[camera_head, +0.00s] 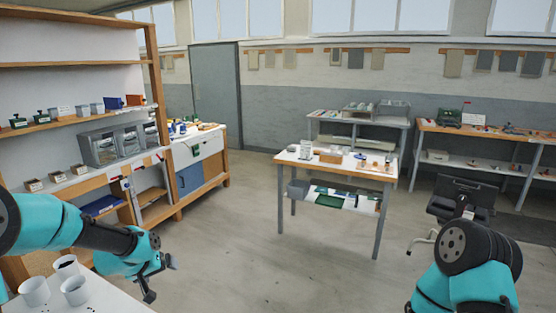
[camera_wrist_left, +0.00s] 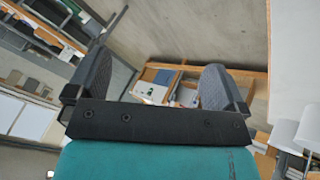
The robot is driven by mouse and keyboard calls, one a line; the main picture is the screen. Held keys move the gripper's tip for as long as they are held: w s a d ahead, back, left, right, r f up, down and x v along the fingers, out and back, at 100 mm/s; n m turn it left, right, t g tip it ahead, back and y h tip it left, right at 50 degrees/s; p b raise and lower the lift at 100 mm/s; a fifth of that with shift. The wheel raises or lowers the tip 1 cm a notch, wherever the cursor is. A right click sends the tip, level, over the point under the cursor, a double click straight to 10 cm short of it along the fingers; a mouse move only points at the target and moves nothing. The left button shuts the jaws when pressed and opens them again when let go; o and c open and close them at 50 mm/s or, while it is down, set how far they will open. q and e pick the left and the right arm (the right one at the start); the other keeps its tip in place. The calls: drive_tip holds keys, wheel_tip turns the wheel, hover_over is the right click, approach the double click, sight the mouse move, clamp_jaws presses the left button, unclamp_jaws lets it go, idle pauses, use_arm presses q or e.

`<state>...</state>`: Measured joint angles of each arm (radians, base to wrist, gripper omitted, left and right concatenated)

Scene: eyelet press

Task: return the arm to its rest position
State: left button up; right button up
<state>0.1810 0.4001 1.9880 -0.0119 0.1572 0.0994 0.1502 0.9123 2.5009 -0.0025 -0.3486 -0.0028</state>
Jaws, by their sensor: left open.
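My left gripper (camera_head: 160,279) hangs at the end of the teal left arm, in the air beside the right edge of a white table at the lower left. In the left wrist view its two dark fingers (camera_wrist_left: 157,90) stand wide apart with nothing between them. Only floor and distant furniture show past them. My right arm (camera_head: 465,260) comes in at the lower right as a teal and black link. The jaws of the right gripper cannot be made out.
White cups (camera_head: 72,285) stand on the near white table (camera_head: 110,297) close to my left arm. A wooden shelf unit (camera_head: 75,128) with small boxes is at the left. A stocked worktable (camera_head: 337,167) stands mid-room. Open floor (camera_head: 270,265) lies between the arms.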

use_arm(q)
drive_tip(key=s+d+f+m+g+h, duration=0.1)
drive_tip(key=s+d+f+g, duration=0.1)
drive_tip(key=s+d+f, duration=0.55)
drive_tip(key=s+d+f+m+g+h, duration=0.1)
drive_tip(key=s+d+f+m+g, duration=0.15)
drive_tip(key=d+f, duration=0.9)
drive_tip(key=s+a+f, duration=0.2)
drive_tip(key=s+f, duration=0.2)
drive_tip(key=s, duration=0.3)
drive_tip(key=s+a+f+n+g, duration=0.1)
drive_tip(key=s+f, duration=0.4)
drive_tip(key=s, duration=0.3)
drive_tip(key=shift+s+a+y, duration=0.15)
drive_tip(key=shift+a+y, duration=0.15)
drive_tip(key=shift+a, duration=0.05)
